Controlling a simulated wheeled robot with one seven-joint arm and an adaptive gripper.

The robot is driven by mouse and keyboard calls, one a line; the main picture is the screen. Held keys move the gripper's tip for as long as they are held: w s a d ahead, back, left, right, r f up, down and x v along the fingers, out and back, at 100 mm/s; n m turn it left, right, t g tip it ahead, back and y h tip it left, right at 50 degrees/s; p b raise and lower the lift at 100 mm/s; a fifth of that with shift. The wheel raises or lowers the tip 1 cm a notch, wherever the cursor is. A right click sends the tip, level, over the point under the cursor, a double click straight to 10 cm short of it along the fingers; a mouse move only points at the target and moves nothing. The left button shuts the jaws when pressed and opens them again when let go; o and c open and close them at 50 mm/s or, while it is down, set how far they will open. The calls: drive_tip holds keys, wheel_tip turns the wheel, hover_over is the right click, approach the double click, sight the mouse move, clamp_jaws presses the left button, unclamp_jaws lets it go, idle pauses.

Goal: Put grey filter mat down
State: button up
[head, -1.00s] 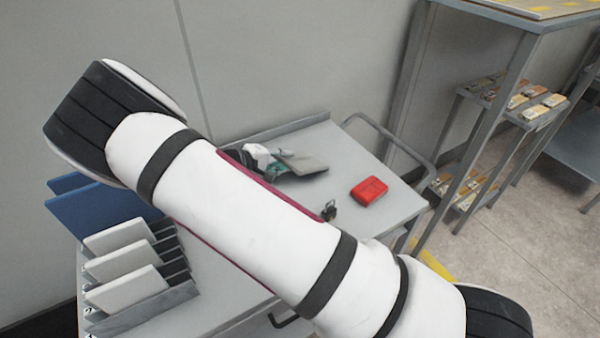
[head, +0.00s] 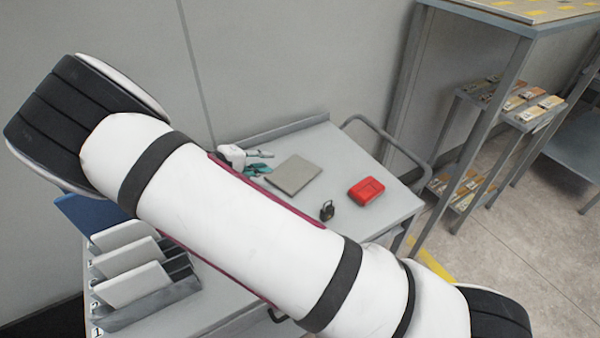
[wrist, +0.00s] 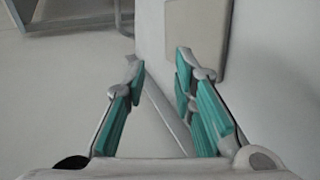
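The grey filter mat (head: 293,174) lies flat on the grey cart top, left of the red case. My gripper (head: 262,161) is just left of the mat, apart from it, and partly hidden behind my arm. In the wrist view my gripper (wrist: 158,62) is open, with its teal-padded fingers spread and nothing between them. The mat (wrist: 196,38) shows there beyond the right finger.
A red case (head: 366,190) and a black padlock (head: 327,210) lie on the cart top (head: 345,150). A rack (head: 150,310) with several white panels and a blue one stands at the front left. A shelf unit (head: 510,110) stands to the right.

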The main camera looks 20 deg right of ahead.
wheel_tip(320, 180, up, 7)
drive_tip(key=s+a+p, duration=0.1)
drive_tip(key=a+p, duration=0.1)
drive_tip(key=shift+a+r, duration=0.2)
drive_tip(key=shift+a, duration=0.05)
idle(0.3)
